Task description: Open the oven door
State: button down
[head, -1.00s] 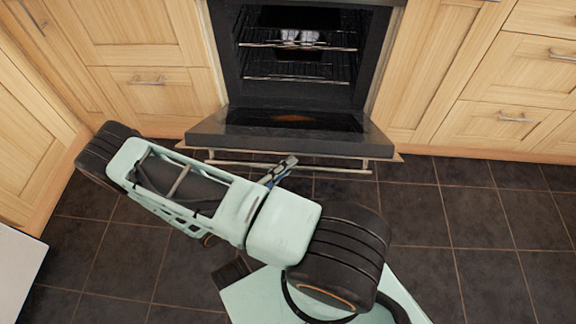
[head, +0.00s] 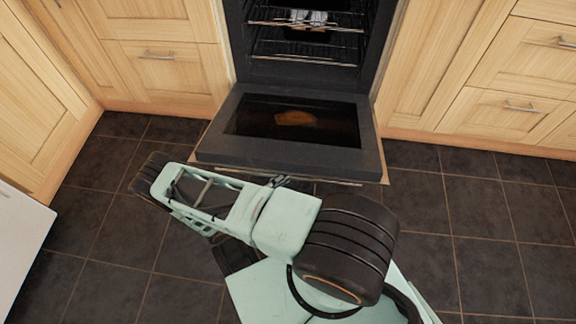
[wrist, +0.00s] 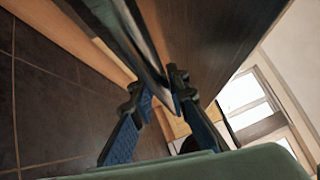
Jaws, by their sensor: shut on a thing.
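The oven door (head: 230,151) is hinged down and lies far open, close to level, with its inner face and dark glass showing in the head view. Its outer side is the dark panel (wrist: 220,45) in the wrist view. The metal oven handle (wrist: 142,42) runs between my blue fingers in the wrist view. My gripper (wrist: 165,92) is shut on this handle. In the head view only a small part of my gripper (head: 280,182) shows, at the door's front edge. The handle there is mostly hidden by the door and my arm.
The oven cavity (head: 300,75) holds wire racks. Wooden cabinets with drawers flank it at left (head: 160,75) and right (head: 520,75). A white surface (head: 18,235) stands at the far left. Dark floor tiles (head: 470,215) are clear at the right.

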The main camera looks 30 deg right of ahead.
jog(key=shift+a+f, duration=0.15)
jog(key=shift+f, duration=0.7)
jog(key=shift+a+f, duration=0.1)
jog(key=shift+f, duration=0.7)
jog(key=shift+s, duration=0.1)
jog(key=c, duration=1.8)
grip_release()
jog(key=shift+s, duration=0.1)
jog(key=shift+c, duration=0.2)
jog(key=v, duration=1.2)
jog(key=shift+r, duration=0.1)
